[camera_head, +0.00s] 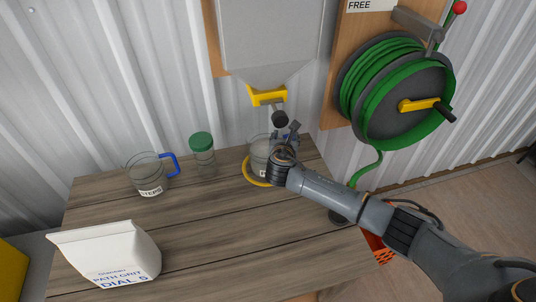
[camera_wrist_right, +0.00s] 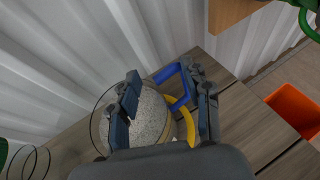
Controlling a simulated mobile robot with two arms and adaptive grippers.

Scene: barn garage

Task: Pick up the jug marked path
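A clear jug (camera_head: 258,158) stands at the back right of the wooden table, on a yellow ring and below the hopper spout. The wrist view shows pale grit in this jug (camera_wrist_right: 150,118) and its blue handle (camera_wrist_right: 168,71). My right gripper (camera_head: 287,132) is at the jug's handle side and hides much of it. In the wrist view my right gripper (camera_wrist_right: 166,95) has its fingers apart, with part of the handle between them. I cannot read this jug's label. Another clear jug (camera_head: 147,175) with a blue handle, marked "STEPS", stands at the left. My left gripper is out of view.
A grey hopper (camera_head: 268,40) with a yellow outlet (camera_head: 267,96) hangs just above the jug. A green-lidded jar (camera_head: 203,160) stands between the jugs. A white bag of path grit (camera_head: 108,255) is at the front left. A green hose reel (camera_head: 395,90) is on the right.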

